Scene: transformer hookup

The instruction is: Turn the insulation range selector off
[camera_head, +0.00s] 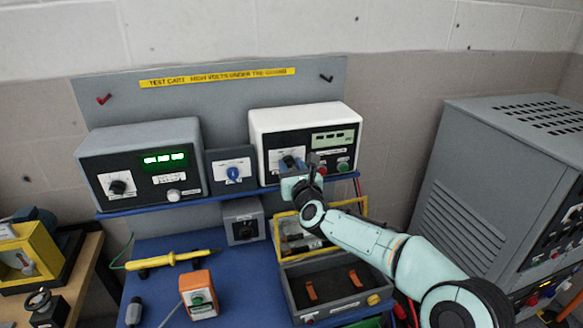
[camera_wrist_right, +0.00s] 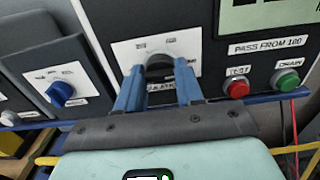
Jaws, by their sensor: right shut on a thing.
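The insulation range selector is a dark round knob (camera_wrist_right: 159,64) on a white dial plate, in the right wrist view. It sits on the front of the white-cased tester (camera_head: 300,116) on the right of the shelf. My right gripper (camera_wrist_right: 158,86) has its blue fingers on either side of the knob and is shut on it. The fingers hide the knob's sides and part of the label below, so its pointer setting cannot be read. My left gripper is not in view.
A red button (camera_wrist_right: 237,88) and a green button (camera_wrist_right: 286,80) sit right of the knob. A blue selector (camera_head: 233,173) is on a small box to the left, beside a grey meter (camera_head: 140,140).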

